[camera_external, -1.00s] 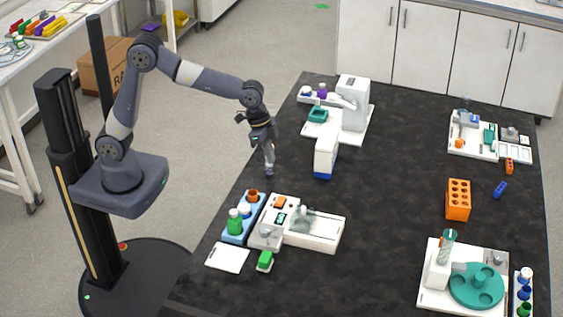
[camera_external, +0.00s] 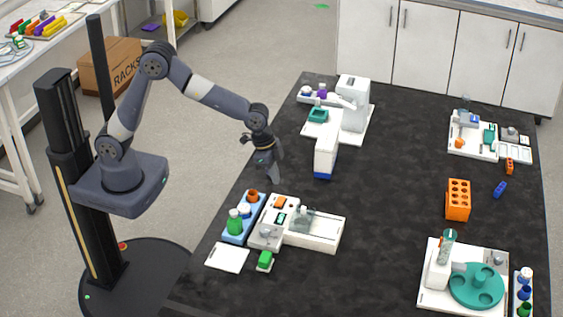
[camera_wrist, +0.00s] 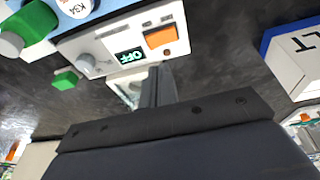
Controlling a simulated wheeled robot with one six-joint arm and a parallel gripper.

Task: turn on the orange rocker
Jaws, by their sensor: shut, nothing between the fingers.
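The orange rocker (camera_external: 280,202) sits on top of a white device (camera_external: 267,229) at the near left of the black table. In the wrist view the rocker (camera_wrist: 160,37) is on the device's panel, beside a small display (camera_wrist: 130,57) that reads OFF. My gripper (camera_external: 272,180) is shut and empty, pointing down above the table, beyond the device and apart from the rocker. In the wrist view my gripper's fingers (camera_wrist: 157,80) are together, just below the rocker in the picture.
A blue rack (camera_external: 235,226) with a green-topped bottle stands left of the device. A white unit with a blue base (camera_external: 325,160) stands to the right of my gripper. A green block (camera_external: 265,259) and a white plate (camera_external: 227,257) lie in front.

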